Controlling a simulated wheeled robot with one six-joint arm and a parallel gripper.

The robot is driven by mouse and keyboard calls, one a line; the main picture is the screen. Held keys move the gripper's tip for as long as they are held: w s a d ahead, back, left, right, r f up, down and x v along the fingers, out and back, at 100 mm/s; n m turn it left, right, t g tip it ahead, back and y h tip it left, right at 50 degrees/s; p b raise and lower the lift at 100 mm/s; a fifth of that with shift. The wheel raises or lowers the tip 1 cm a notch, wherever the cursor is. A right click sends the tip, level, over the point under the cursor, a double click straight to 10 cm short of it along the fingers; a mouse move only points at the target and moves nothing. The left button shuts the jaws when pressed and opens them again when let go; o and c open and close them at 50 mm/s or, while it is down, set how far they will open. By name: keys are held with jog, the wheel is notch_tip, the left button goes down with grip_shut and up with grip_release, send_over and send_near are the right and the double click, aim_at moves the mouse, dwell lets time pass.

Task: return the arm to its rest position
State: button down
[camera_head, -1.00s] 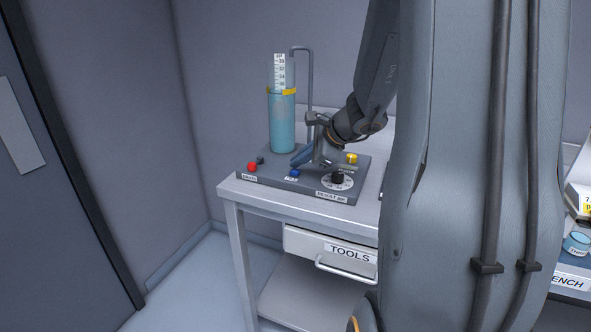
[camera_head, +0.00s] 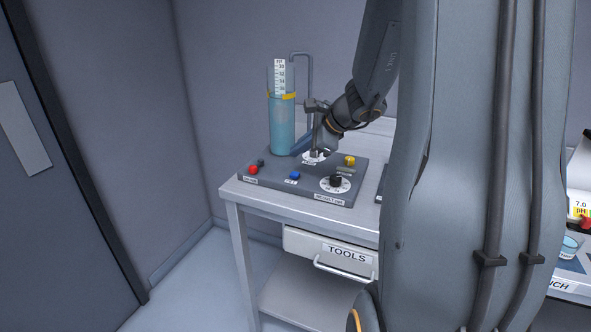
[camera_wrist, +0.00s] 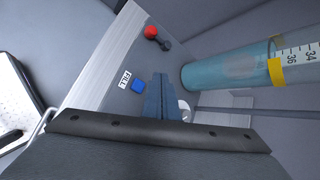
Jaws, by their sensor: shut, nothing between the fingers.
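My gripper (camera_head: 318,154) is over the back part of the grey control panel (camera_head: 270,183), with its fingers pointing down. In the wrist view its fingers (camera_wrist: 160,97) are together and empty, seen above the panel beside the blue FILL button (camera_wrist: 138,86). The same blue button (camera_head: 295,175) shows uncovered in the head view, apart from the fingers. A white dial (camera_head: 310,157) is partly hidden by the gripper. My arm reaches in from the upper right.
A clear cylinder (camera_head: 282,125) of blue liquid with a scale and yellow marker stands close left of my gripper. A thin pipe rises behind. A red knob (camera_head: 253,169), a yellow knob (camera_head: 349,160) and a black-knobbed dial (camera_head: 335,182) sit on the panel. The TOOLS drawer (camera_head: 331,254) is below.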

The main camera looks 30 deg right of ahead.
jog(key=shift+r, duration=0.55)
jog(key=s+a+f+n+g+h, duration=0.1)
jog(key=s+a+f+n+g, duration=0.3)
jog(key=s+a+n, duration=0.5)
jog(key=s+a+f+n+g+h, duration=0.2)
jog(key=s+a+f+n, duration=0.3)
jog(key=s+a+n, duration=0.3)
jog(key=s+n+g, duration=0.1)
jog(key=s+n, duration=0.3)
jog(key=n, duration=0.2)
jog(key=shift+s+a+f+g, duration=0.2)
jog(key=shift+s+a+g, duration=0.05)
jog(key=shift+a+g, duration=0.15)
